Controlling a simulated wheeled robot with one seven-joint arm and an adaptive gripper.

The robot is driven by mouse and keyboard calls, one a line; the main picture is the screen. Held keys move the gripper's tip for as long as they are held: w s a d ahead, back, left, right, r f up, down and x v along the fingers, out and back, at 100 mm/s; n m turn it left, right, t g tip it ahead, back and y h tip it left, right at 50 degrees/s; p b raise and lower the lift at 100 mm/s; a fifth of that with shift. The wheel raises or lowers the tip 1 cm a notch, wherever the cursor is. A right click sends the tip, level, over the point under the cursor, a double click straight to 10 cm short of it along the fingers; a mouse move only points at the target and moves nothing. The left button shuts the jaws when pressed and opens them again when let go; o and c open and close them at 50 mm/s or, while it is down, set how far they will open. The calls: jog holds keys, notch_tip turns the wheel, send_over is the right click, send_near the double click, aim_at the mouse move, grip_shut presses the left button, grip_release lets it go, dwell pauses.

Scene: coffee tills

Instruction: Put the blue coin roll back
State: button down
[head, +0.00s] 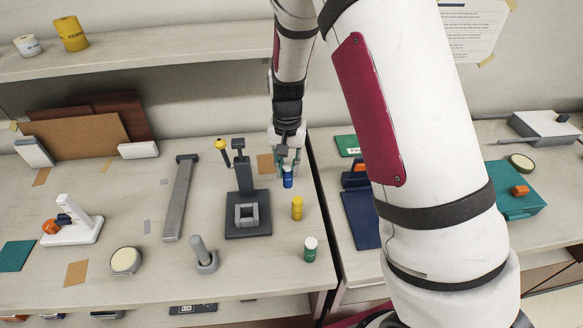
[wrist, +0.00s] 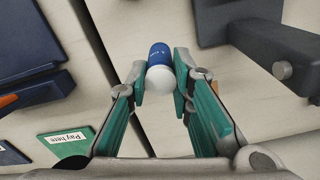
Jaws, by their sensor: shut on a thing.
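The blue coin roll (head: 288,177) is a small blue cylinder with a white end, near the right edge of the left counter in the head view. In the wrist view the blue coin roll (wrist: 160,57) shows between the fingers, white end toward the camera. My gripper (head: 287,164) is shut on it from above; the green-padded fingers of my gripper (wrist: 161,80) press on both sides near its white end. The roll looks upright. I cannot tell whether its lower end touches the counter.
A yellow roll (head: 297,208) and a green roll (head: 310,249) stand in front of the blue one. A dark grey lever press (head: 247,215) stands left. A gap separates this counter (head: 200,276) from the right one, which holds a dark blue box (head: 360,218).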

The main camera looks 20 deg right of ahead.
aim_at(291, 168)
jog(key=shift+w+d+f+p, duration=0.15)
jog(key=shift+w+d+f, duration=0.25)
jog(key=shift+f, duration=0.25)
jog(key=shift+w+d+f+p, duration=0.15)
jog(key=shift+w+d+f, duration=0.1)
jog(key=shift+w+f, duration=0.35)
jog(key=shift+w+d+f+p, duration=0.15)
jog(key=shift+w+d+f, duration=0.25)
jog(key=shift+f, duration=0.25)
jog(key=shift+f, duration=0.15)
jog(key=c, duration=1.4)
grip_release()
